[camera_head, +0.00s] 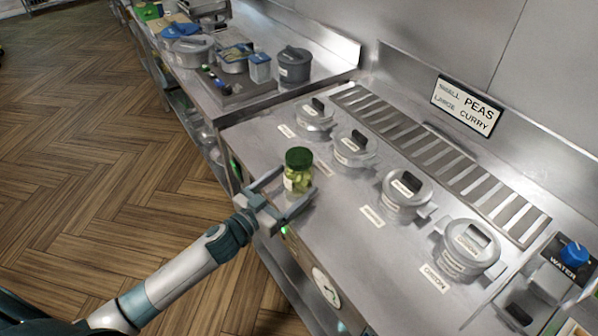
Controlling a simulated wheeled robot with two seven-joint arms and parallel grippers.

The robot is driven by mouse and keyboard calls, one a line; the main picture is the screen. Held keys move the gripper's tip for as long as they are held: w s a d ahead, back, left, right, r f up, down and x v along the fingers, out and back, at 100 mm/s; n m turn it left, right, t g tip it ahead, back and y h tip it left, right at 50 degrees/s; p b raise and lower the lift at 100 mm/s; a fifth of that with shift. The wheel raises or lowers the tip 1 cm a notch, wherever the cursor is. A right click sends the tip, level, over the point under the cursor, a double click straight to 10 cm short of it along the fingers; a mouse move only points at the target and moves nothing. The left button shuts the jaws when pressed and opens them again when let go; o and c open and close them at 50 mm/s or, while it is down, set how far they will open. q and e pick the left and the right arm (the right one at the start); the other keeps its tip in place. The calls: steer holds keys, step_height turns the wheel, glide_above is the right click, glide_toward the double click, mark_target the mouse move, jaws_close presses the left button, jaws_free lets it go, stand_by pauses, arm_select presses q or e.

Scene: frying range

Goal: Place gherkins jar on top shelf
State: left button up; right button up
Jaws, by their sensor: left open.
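The gherkins jar (298,174) is a small glass jar with a dark green lid and pale green contents. It stands upright near the left front edge of the steel range top (345,235). My left gripper (290,191) reaches in from the lower left, open, with one finger on each side of the jar. I cannot tell whether either finger touches the jar. No top shelf can be made out for certain in this view. My right gripper is not in view.
Several lidded grey pots (406,192) stand in a row on the range, behind and right of the jar. A slotted grille (440,150) and a PEAS sign (467,105) lie behind them. A counter with pans (190,50) and a lidded container (294,66) is at the back left.

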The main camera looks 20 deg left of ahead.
arm_select(q)
steer(key=shift+p+x, duration=0.3)
steer(key=shift+x, duration=1.2)
steer(key=shift+s, duration=0.1)
steer(key=shift+r, duration=0.1)
steer(key=c, duration=1.7)
steer(key=shift+r, duration=0.1)
